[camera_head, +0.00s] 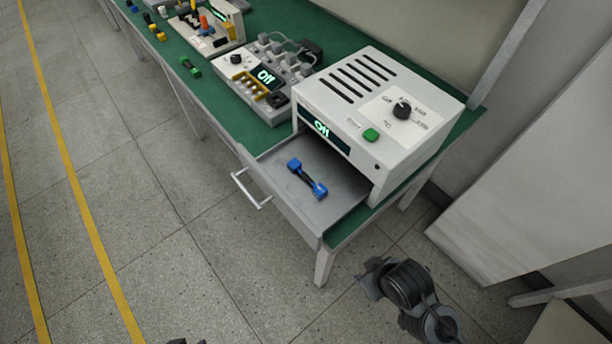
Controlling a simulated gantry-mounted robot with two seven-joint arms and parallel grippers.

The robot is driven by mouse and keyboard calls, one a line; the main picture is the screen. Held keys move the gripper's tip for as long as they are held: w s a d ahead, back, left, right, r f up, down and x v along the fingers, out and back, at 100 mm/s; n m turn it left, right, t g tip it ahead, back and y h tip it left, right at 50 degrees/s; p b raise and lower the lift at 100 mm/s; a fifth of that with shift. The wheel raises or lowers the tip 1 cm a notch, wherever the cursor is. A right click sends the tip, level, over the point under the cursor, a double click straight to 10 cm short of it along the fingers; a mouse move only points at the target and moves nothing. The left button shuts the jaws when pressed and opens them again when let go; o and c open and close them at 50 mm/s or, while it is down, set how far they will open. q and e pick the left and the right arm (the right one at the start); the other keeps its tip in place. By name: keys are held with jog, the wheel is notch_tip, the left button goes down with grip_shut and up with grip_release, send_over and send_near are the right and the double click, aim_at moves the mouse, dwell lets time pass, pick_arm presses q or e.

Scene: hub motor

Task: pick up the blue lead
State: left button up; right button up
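A blue lead (307,179) with two blue ends and a dark middle lies in the open grey drawer (292,208) of the white box (375,105). Nothing holds it. My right gripper (370,279) is over the floor, in front of and below the bench corner, well apart from the drawer. Its fingers are dark and small, so I cannot tell whether they are open. Only a dark tip of what seems my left arm shows at the bottom edge; its gripper cannot be made out.
The drawer handle (251,188) sticks out over the floor. On the green bench (215,92) stand a device with an "Off" display (267,77) and a white stand (207,35). A green lead (190,67) and a yellow lead (157,33) lie near the bench edge. The floor at left is clear.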

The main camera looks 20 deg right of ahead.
dwell(0.5)
pick_arm(q)
jog(key=o, duration=0.5)
